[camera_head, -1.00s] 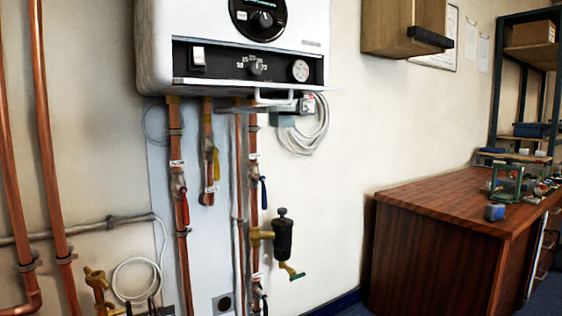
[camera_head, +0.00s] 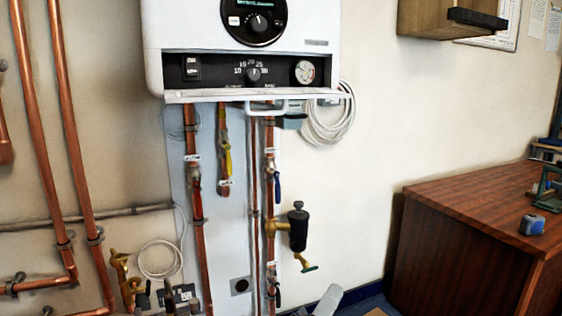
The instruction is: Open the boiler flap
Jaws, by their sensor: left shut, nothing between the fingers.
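The white boiler (camera_head: 350,45) hangs on the wall at the upper middle. Its dark recessed control panel (camera_head: 215,72) is uncovered, with a switch, a knob and a round gauge in plain view. The white boiler flap (camera_head: 220,97) shows nearly edge-on as a thin ledge along the bottom of this recess, folded outward. A white bar handle (camera_head: 265,111) sticks out at its lower edge. My left gripper (camera_head: 170,296) shows only in small part at the bottom left, shut and empty, well below the flap and apart from it. My right gripper is not in view.
Copper pipes with a yellow valve lever (camera_head: 228,160) and a blue valve lever (camera_head: 277,187) run below the boiler. A black filter (camera_head: 298,230) juts out right of them. A wooden cabinet (camera_head: 465,255) stands at the right. Bare wall lies between.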

